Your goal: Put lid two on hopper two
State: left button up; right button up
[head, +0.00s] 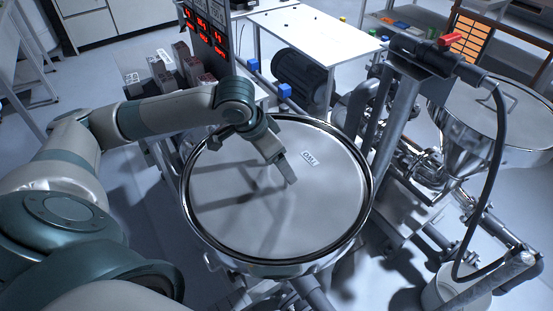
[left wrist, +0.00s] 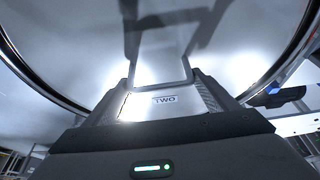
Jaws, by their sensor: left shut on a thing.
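Lid two (head: 325,205) is a large pale grey disc with a "TWO" label. It lies across the mouth of hopper two (head: 300,268), inside the shiny steel rim. I cannot tell whether it rests fully on the rim or sits slightly above it. My left gripper (head: 287,176) comes down over the lid's middle and is shut on its handle. In the left wrist view the handle (left wrist: 190,62) rises between the fingers of the left gripper (left wrist: 160,95), and the label shows beyond. The gripper partly hides the handle in the head view. My right gripper is not in view.
A second covered hopper (head: 500,105) stands at the right with pipes and a hose. A motor (head: 302,76), a red-digit display (head: 206,35) and a white table (head: 315,33) stand behind.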

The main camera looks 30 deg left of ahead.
pick_arm(q)
jog(key=shift+f, duration=0.15)
jog(key=o, duration=1.9)
jog(key=shift+o, duration=1.1)
jog(key=shift+f, duration=0.1)
